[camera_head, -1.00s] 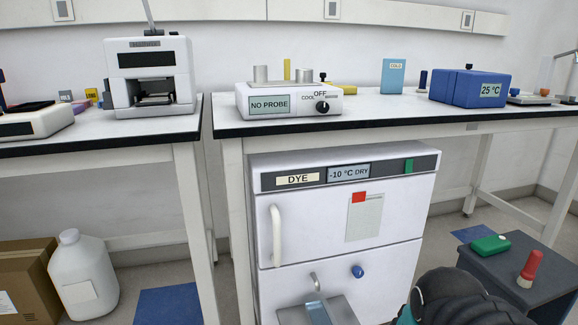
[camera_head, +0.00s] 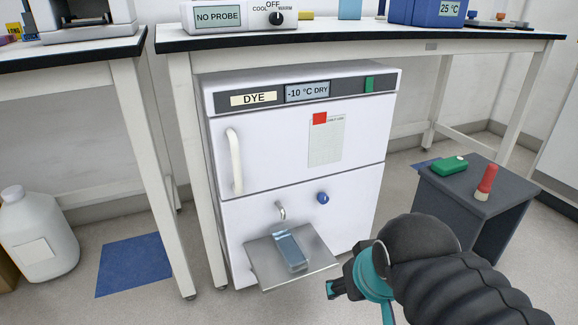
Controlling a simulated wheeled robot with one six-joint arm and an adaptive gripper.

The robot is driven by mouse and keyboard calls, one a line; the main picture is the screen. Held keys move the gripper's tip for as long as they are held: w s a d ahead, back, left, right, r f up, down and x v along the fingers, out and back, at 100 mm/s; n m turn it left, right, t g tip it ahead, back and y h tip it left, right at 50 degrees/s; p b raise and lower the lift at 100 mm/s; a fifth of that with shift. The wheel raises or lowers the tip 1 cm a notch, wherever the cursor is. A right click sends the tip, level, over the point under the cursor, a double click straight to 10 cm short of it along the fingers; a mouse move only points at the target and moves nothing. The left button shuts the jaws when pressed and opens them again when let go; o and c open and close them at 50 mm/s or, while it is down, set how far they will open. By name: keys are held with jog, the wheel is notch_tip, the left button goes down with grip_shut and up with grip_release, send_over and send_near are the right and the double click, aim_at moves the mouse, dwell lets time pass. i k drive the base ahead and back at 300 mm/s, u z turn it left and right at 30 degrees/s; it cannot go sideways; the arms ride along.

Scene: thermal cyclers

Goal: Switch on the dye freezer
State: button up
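The dye freezer (camera_head: 265,170) is a white cabinet under the right bench. Its dark top panel carries a "DYE" label (camera_head: 254,99), a display (camera_head: 307,92) reading "-10 °C DRY" and a green rectangle (camera_head: 369,85) at the right end, perhaps a switch. The door has a white vertical handle (camera_head: 234,162) and looks shut. A blue knob (camera_head: 323,198) and a small tap sit on the lower front. My gripper (camera_head: 362,299), black and teal, is at the lower right, in front of the freezer's lower right corner and apart from the panel. Its fingertips are partly out of frame.
A metal shelf (camera_head: 262,268) with a bluish clear block (camera_head: 290,250) juts from the freezer's lower front. A dark grey stand (camera_head: 455,195) at the right holds a green object (camera_head: 449,165) and a red-topped one (camera_head: 485,182). Bench legs flank the freezer.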

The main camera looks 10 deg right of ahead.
aim_at(370, 81)
jog(key=u, duration=1.35)
jog(key=k, duration=0.85)
jog(key=z, duration=1.45)
jog(key=i, duration=0.5)
